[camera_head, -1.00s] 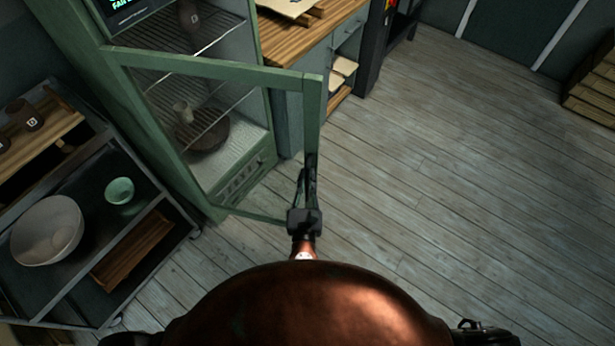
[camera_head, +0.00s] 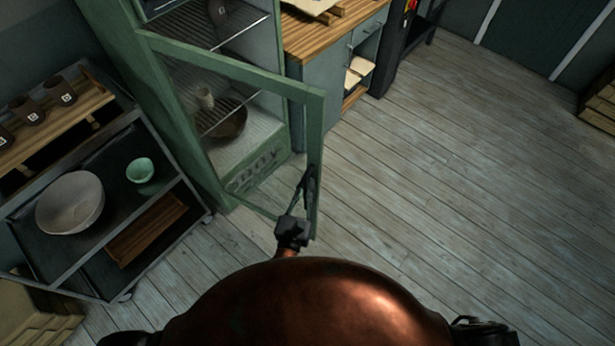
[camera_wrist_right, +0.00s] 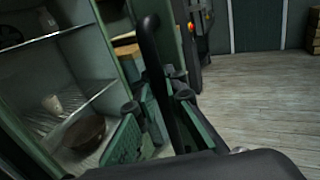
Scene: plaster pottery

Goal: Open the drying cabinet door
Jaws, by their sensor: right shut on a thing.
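The drying cabinet (camera_head: 115,60) is a tall green cabinet with wire shelves at the upper left of the head view. Its glazed green-framed door (camera_head: 316,130) stands ajar, hinged at its left side, with its free edge swung out towards me. My right gripper (camera_head: 306,190) is at that free edge, shut on the black door handle. In the right wrist view the dark handle bar (camera_wrist_right: 149,45) rises between the green ribbed finger pads (camera_wrist_right: 160,128). Inside the cabinet are a brown bowl (camera_head: 229,122) and a pale cup (camera_head: 205,97). My left gripper is not in view.
A dark cart (camera_head: 120,205) on the left carries a white bowl (camera_head: 70,203), a mint bowl (camera_head: 140,170) and brown cups. A wood-topped bench (camera_head: 335,30) adjoins the cabinet. The plank floor (camera_head: 450,170) on the right is clear.

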